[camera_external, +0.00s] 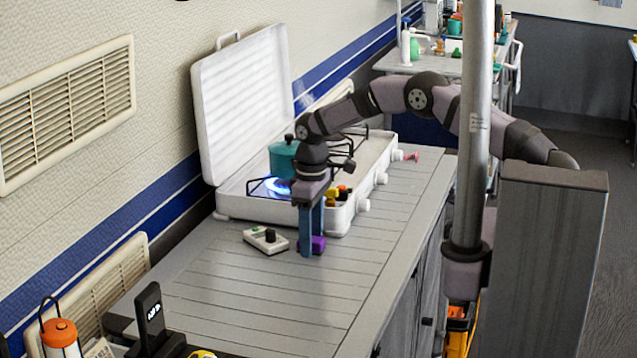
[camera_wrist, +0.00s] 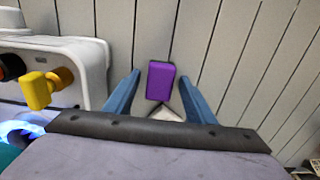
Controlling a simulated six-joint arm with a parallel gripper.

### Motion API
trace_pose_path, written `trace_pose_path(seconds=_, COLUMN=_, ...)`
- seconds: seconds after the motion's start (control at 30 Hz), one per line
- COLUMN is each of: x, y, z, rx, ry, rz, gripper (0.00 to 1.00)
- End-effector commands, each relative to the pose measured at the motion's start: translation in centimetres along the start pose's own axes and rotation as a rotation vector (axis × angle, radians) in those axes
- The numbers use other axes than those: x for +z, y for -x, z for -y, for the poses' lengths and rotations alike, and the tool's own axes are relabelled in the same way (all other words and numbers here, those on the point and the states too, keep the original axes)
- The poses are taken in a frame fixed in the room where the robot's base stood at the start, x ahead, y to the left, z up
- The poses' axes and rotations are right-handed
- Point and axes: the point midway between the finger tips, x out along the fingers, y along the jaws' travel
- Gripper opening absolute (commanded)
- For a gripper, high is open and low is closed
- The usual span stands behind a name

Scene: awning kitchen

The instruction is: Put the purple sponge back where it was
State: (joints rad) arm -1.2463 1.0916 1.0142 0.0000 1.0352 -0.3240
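The purple sponge (camera_external: 319,243) lies on the grey slatted counter in front of the white camp stove. It also shows in the wrist view (camera_wrist: 160,80), between my two blue fingers. My gripper (camera_external: 308,252) points down at the counter beside the sponge, which it partly hides in the external view. In the wrist view my gripper (camera_wrist: 160,77) is open, with a gap between each finger and the sponge. A small whitish piece (camera_wrist: 165,113) shows below the sponge there; I cannot tell what it is.
The white stove (camera_external: 345,212) stands close behind my gripper, with a teal pot (camera_external: 284,158) and a blue flame (camera_external: 277,186). A small device with a black knob (camera_external: 265,240) lies just left of my gripper. The counter (camera_external: 270,300) in front is clear.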

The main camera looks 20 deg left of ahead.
Motion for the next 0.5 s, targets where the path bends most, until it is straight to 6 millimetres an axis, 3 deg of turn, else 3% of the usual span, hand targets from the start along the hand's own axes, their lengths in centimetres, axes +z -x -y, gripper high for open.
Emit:
trace_pose_path(seconds=0.27, x=0.0, y=0.1, z=0.0, rx=0.0, ry=0.0, rz=0.0, gripper=0.49)
trace_pose_path(seconds=0.5, x=-0.1, y=1.5, z=0.0, rx=0.001, ry=0.0, rz=-0.003, gripper=0.49)
